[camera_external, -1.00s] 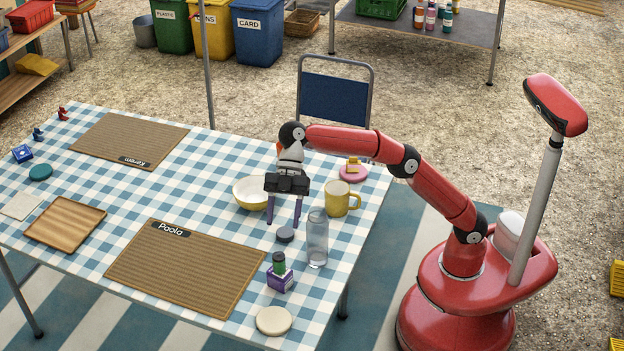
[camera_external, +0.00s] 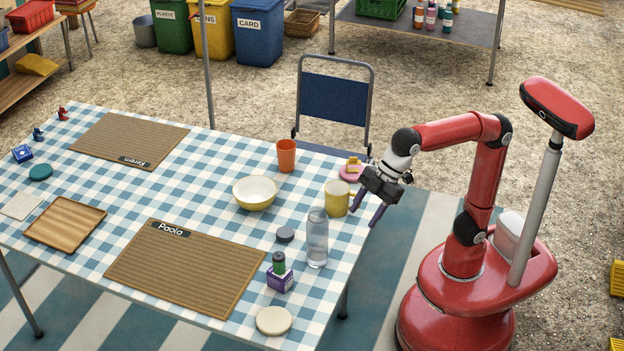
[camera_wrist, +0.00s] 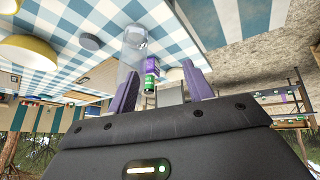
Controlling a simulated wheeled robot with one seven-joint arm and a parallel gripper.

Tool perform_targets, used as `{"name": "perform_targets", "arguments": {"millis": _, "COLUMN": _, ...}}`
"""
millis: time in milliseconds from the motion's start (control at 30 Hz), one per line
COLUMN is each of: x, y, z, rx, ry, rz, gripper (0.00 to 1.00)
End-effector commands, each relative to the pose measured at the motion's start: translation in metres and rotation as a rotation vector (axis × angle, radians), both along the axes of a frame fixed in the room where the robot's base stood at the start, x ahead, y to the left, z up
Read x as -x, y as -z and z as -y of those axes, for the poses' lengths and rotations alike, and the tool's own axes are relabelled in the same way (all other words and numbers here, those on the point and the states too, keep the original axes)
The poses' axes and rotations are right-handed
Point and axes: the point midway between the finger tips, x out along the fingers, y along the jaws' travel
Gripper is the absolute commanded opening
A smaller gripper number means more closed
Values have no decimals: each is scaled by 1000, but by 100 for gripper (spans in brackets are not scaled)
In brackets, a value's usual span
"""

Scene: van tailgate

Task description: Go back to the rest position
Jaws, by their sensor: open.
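My gripper (camera_external: 369,207) is open and empty. It hangs at the right edge of the checked table (camera_external: 205,165), just right of the yellow mug (camera_external: 336,198), with its purple fingers pointing down. It overlaps part of the mug in the external view, and I cannot tell if they touch.
Near my gripper are the clear bottle (camera_external: 317,240), a pink disc (camera_external: 351,173) with a yellow item, an orange cup (camera_external: 286,155) and a cream bowl (camera_external: 254,193). A blue chair (camera_external: 334,100) stands behind the table. The ground between table and base is free.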

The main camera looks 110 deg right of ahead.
Motion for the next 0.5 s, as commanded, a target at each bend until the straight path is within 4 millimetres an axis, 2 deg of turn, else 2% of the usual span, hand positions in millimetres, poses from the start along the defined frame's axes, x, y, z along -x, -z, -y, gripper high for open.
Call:
{"name": "perform_targets", "arguments": {"millis": 33, "x": 28, "y": 11, "z": 6, "rx": -7, "ry": 36, "rz": -7, "gripper": 51}}
{"name": "perform_targets", "arguments": {"millis": 100, "x": 62, "y": 32, "z": 15, "rx": -23, "ry": 91, "rz": -20, "gripper": 51}}
{"name": "perform_targets", "arguments": {"millis": 300, "x": 152, "y": 104, "z": 36, "rx": -78, "ry": 233, "rz": -51, "gripper": 51}}
{"name": "perform_targets", "arguments": {"millis": 400, "x": 184, "y": 136, "z": 42, "rx": -103, "ry": 284, "rz": -62, "gripper": 51}}
{"name": "perform_targets", "arguments": {"millis": 500, "x": 204, "y": 158, "z": 45, "rx": -119, "ry": 317, "rz": -73, "gripper": 51}}
